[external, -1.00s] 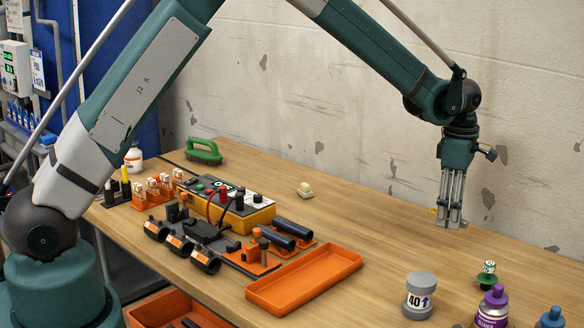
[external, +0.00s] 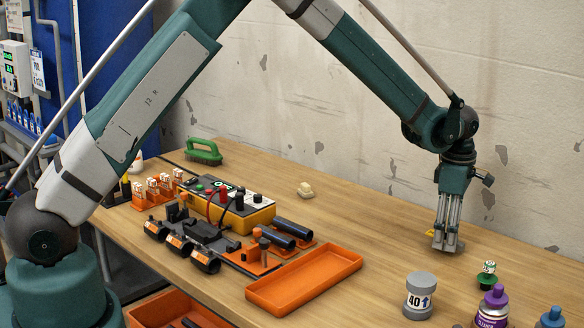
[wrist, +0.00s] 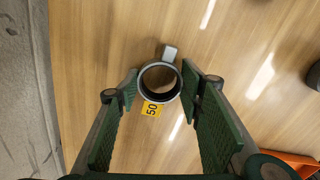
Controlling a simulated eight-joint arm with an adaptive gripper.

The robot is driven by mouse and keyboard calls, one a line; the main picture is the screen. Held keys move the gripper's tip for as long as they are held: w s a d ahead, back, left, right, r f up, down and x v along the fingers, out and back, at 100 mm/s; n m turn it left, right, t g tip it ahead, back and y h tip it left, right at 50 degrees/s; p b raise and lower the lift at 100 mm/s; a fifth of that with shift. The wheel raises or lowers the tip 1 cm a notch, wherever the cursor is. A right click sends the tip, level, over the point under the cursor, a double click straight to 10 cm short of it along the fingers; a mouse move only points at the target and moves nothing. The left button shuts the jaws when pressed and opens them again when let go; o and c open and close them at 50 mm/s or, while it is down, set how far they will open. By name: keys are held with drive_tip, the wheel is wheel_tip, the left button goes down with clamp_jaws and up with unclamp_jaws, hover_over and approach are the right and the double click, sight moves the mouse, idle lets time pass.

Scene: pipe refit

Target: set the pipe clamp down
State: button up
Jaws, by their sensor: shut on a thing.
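The pipe clamp (wrist: 143,70) is a grey ring with a small lug and a yellow tag (wrist: 151,109) marked 50. In the wrist view it sits between the tips of my gripper (wrist: 160,82), one finger on each side. In the external view my gripper (external: 445,246) points straight down, low at the right rear of the wooden table (external: 375,235). It is shut on the clamp, which is mostly hidden behind the fingers there; only bits of yellow show. I cannot tell whether the clamp touches the table.
A grey container marked 40 (external: 420,298), a green-based item (external: 487,278) and a purple-capped bottle (external: 493,308) stand nearer the camera. An orange tray (external: 305,278) lies to the left. The wall (external: 500,110) is close behind. The wood around the gripper is clear.

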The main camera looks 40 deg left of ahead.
drive_tip(key=shift+f, duration=0.45)
drive_tip(key=shift+f, duration=0.2)
drive_tip(key=o, duration=0.9)
drive_tip(key=shift+r, duration=0.2)
wheel_tip(320, 180, up, 12)
drive_tip(key=shift+p, duration=0.75)
